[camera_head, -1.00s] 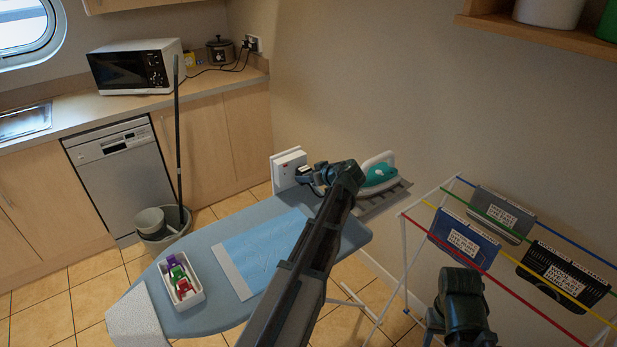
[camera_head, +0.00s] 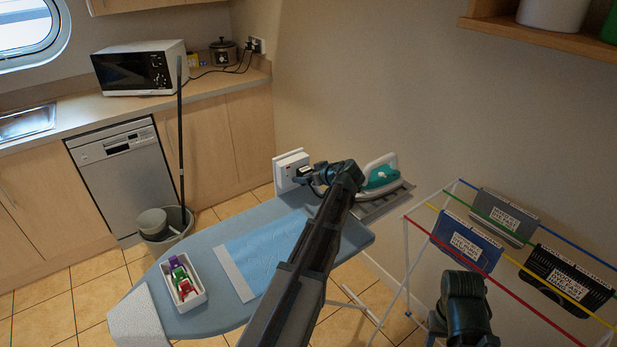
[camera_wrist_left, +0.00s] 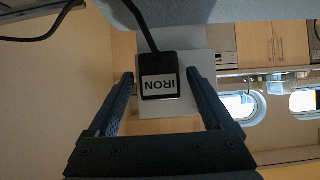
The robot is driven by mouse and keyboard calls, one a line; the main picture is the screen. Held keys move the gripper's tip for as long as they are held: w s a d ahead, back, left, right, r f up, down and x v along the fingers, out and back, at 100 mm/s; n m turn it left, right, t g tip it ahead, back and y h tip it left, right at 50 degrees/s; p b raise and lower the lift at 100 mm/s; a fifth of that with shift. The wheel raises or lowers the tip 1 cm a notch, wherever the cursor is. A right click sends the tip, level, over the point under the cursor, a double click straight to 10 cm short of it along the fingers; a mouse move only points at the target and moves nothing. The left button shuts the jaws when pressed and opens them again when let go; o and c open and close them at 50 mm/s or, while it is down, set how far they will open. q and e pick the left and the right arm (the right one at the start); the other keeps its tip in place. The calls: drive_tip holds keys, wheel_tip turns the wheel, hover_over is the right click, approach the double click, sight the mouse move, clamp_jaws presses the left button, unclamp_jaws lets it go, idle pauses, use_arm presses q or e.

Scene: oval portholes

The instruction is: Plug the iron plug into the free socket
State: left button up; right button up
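The black iron plug (camera_wrist_left: 160,82), labelled IRON, is at the face of the white socket box (camera_wrist_left: 195,72) in the left wrist view, its cord running upward. My left gripper (camera_wrist_left: 160,78) is open around it, with a narrow gap on each side. In the head view the socket box (camera_head: 282,172) stands at the far end of the ironing board, and my left gripper (camera_head: 309,178) is in front of it. Whether the plug's pins are fully seated is hidden. The iron (camera_head: 380,174) rests on its stand. My right arm is low at right; its fingers cannot be made out.
The ironing board (camera_head: 205,243) carries a blue cloth (camera_head: 262,250) and a white tray (camera_head: 198,300) with coloured items. A drying rack (camera_head: 407,265) with labelled cards stands at right. A bucket (camera_head: 180,222) is at left. A wall socket (camera_head: 256,45) sits by the counter.

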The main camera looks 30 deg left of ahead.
use_arm(q)
drive_tip(key=shift+d+r, duration=0.1)
drive_tip(key=shift+d, duration=0.05)
drive_tip(key=p+v, duration=0.7)
drive_tip(key=v, duration=0.6)
drive_tip(key=shift+s+d+r, duration=0.15)
drive_tip(key=shift+s+r, duration=0.05)
drive_tip(key=shift+s, duration=0.05)
drive_tip(key=s+d+f+m+g+h, duration=0.1)
drive_tip(key=s+d+f+m+h, duration=0.2)
drive_tip(key=s+d+m, duration=0.2)
drive_tip(key=s+d+f+m+g+h, duration=0.2)
drive_tip(key=s+d+m, duration=0.4)
drive_tip(key=s+d, duration=0.5)
drive_tip(key=s+d+f+m+g+h, duration=0.1)
drive_tip(key=s+d+f+m+h, duration=0.3)
drive_tip(key=s+d, duration=0.4)
drive_tip(key=d+f+m, duration=0.1)
drive_tip(key=d+m, duration=0.1)
drive_tip(key=d, duration=0.3)
drive_tip(key=shift+f+g+h, duration=0.2)
drive_tip(key=shift+g+h, duration=0.1)
drive_tip(key=shift+h, duration=0.1)
